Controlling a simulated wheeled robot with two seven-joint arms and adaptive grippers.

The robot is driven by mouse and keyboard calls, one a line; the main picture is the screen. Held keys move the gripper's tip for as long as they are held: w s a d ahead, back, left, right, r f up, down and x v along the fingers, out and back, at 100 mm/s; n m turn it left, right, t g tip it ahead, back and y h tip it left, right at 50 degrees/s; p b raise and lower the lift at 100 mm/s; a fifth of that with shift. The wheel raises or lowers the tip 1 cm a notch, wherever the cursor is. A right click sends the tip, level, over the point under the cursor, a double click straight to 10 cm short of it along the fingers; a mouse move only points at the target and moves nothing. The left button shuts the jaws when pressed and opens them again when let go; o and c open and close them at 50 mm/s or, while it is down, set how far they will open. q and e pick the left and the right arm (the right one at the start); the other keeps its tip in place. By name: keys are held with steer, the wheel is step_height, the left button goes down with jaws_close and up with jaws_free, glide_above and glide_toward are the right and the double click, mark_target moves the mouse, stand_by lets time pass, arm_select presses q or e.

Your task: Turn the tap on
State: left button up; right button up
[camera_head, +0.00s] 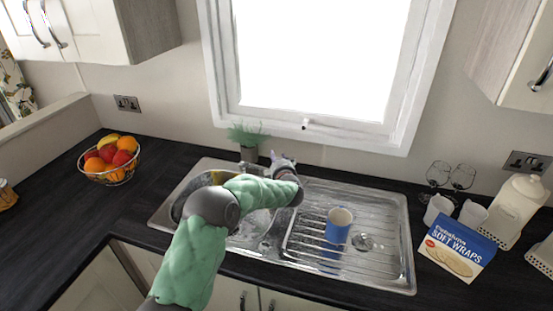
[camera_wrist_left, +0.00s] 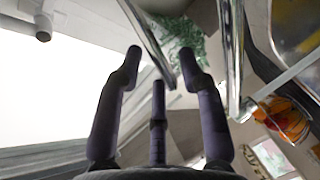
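The tap shows in the left wrist view as chrome parts: a thick upright bar (camera_wrist_left: 232,60) right of the fingers and a thinner slanted bar (camera_wrist_left: 147,38) running down between the fingertips. I cannot tell for sure which part is the lever. In the head view the tap is hidden behind my left arm and gripper. My left gripper (camera_head: 283,160) is at the back of the sink, by the window wall. Its dark fingers (camera_wrist_left: 160,62) are spread apart in the wrist view, with nothing gripped; contact with the tap is unclear. My right gripper is not in view.
The steel sink (camera_head: 408,255) has a blue cup (camera_head: 337,228) on its drainer. A potted plant (camera_head: 248,134) stands behind it by the window. A fruit basket (camera_head: 110,160) is left; a soft wraps box (camera_head: 457,247), white cups and upturned glasses are right.

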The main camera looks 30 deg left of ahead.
arm_select(q)
steer(key=v, duration=1)
steer(key=shift+s+d, duration=0.2)
steer(key=shift+s, duration=0.1)
